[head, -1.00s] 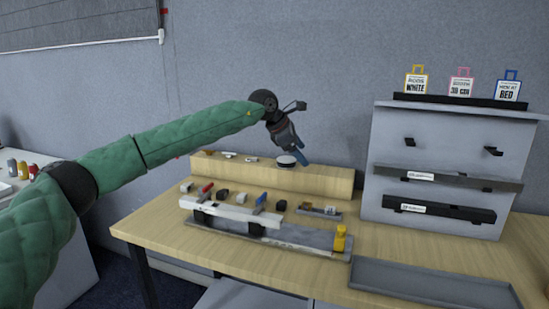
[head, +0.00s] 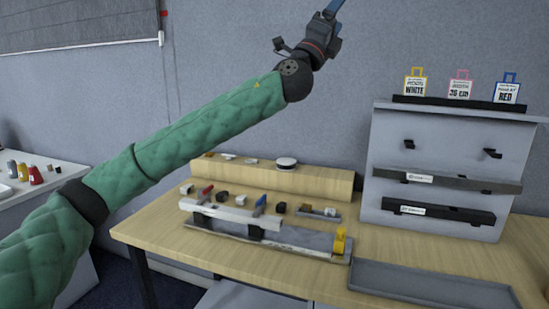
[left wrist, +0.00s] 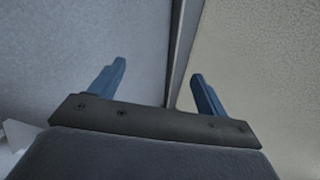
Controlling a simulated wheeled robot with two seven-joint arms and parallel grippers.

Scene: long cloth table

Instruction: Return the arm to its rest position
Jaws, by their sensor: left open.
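My left arm (head: 180,135), in a green quilted sleeve, comes in from the left in the head view and reaches up to the top middle. My left gripper (head: 336,10) is raised high in front of the grey wall, well above the table, with its tips near the top edge of the picture. In the left wrist view the two blue fingers (left wrist: 158,88) stand wide apart with nothing between them. Only wall or panel surfaces show beyond them. My right gripper is not in view.
The wooden table (head: 150,228) holds a grey rail fixture (head: 290,238) with small parts behind it, a wooden ledge (head: 320,182) and an empty grey tray (head: 430,283). A grey rack (head: 440,150) with tagged bars stands at right. A side table (head: 60,185) with small bottles is at left.

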